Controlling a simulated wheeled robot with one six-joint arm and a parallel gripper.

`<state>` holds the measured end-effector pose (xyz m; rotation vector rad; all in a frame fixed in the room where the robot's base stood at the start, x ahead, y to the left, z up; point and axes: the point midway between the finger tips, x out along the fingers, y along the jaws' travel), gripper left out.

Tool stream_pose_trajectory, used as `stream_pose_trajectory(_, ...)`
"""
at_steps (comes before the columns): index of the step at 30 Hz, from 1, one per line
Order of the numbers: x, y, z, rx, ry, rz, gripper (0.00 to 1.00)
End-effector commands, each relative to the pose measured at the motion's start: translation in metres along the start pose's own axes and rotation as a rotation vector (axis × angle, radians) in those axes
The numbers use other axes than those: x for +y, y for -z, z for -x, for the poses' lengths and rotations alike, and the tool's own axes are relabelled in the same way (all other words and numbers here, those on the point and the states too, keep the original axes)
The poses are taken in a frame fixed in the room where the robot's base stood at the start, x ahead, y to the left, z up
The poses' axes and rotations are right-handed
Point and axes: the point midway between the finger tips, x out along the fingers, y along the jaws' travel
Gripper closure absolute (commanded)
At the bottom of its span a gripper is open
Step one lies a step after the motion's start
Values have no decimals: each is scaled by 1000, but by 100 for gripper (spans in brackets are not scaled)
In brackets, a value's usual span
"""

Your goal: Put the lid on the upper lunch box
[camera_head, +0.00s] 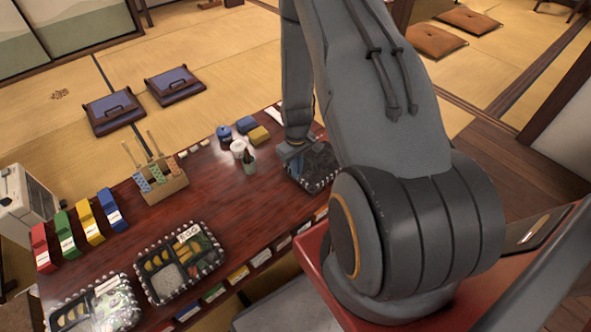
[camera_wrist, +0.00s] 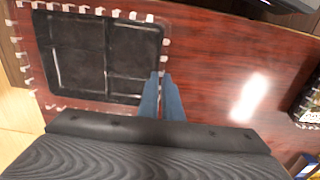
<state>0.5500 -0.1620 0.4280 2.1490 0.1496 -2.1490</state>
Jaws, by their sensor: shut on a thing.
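The lid (camera_wrist: 85,50) looks like a dark, nearly black rectangular panel with divided sections in the wrist view. My gripper (camera_wrist: 160,85) has its blue-grey fingers close together at the lid's lower right edge, shut on it. The exact contact is partly hidden by the fingers. In the head view the dark lid (camera_head: 320,166) lies at the table's right end, under my gripper (camera_head: 291,155). The upper lunch box (camera_head: 158,290), filled with food, stands open on the table at the lower left. A second filled lunch box (camera_head: 112,306) is left of it.
The red-brown table (camera_head: 215,200) is clear between the lid and the lunch boxes. A wooden holder (camera_head: 163,186) and coloured boxes (camera_head: 90,222) line the far side.

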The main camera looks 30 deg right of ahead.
Motion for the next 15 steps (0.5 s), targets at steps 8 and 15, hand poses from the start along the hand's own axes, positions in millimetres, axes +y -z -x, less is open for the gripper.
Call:
stream_pose_trajectory(8, 0, 0, 0, 0, 0, 0, 100)
stream_pose_trajectory(15, 0, 0, -3, 0, 0, 0, 100)
